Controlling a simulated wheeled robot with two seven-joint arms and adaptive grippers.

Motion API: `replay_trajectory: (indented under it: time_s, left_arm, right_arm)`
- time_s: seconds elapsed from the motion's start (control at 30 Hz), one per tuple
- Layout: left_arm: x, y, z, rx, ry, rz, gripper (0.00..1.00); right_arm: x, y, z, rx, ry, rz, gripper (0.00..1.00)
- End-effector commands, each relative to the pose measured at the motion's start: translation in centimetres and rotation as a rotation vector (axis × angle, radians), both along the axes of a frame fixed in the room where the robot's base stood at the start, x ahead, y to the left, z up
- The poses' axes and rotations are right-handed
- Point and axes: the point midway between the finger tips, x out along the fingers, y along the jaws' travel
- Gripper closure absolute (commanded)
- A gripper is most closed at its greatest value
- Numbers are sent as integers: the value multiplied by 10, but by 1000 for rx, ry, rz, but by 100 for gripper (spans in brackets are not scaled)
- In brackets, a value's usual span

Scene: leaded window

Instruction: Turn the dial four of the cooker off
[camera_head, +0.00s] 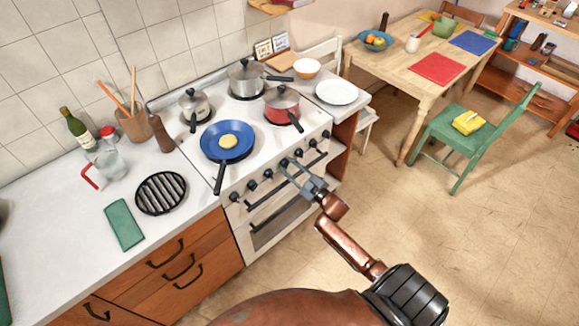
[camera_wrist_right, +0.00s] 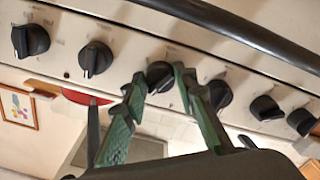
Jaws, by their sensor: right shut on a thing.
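The white cooker (camera_head: 262,150) stands in the middle of the head view, with a row of black dials along its front panel. My right gripper (camera_head: 287,166) is at the fourth dial from the left (camera_head: 284,162). In the wrist view, which is upside down, the green fingers of this gripper (camera_wrist_right: 160,88) are around that dial (camera_wrist_right: 159,73), one on each side, and shut on it. The dial's pointer and marks are partly hidden by the fingers. My left gripper is not in view.
Neighbouring dials (camera_wrist_right: 218,95) sit close on both sides. The oven door handle (camera_wrist_right: 235,28) runs just beside the dial row. A blue pan (camera_head: 227,140) on the hob has its handle sticking out over the front edge. The floor (camera_head: 400,220) to the right is clear.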

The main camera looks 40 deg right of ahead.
Motion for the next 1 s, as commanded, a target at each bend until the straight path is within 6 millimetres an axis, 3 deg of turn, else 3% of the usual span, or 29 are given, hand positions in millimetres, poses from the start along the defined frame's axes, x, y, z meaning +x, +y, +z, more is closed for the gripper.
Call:
replay_trajectory:
  time_s: [0.5,1.0]
  left_arm:
    - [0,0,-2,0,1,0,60]
    - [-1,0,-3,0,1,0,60]
  right_arm:
    - [0,0,-1,-384,-30,1,98]
    - [0,0,0,-486,-37,0,98]
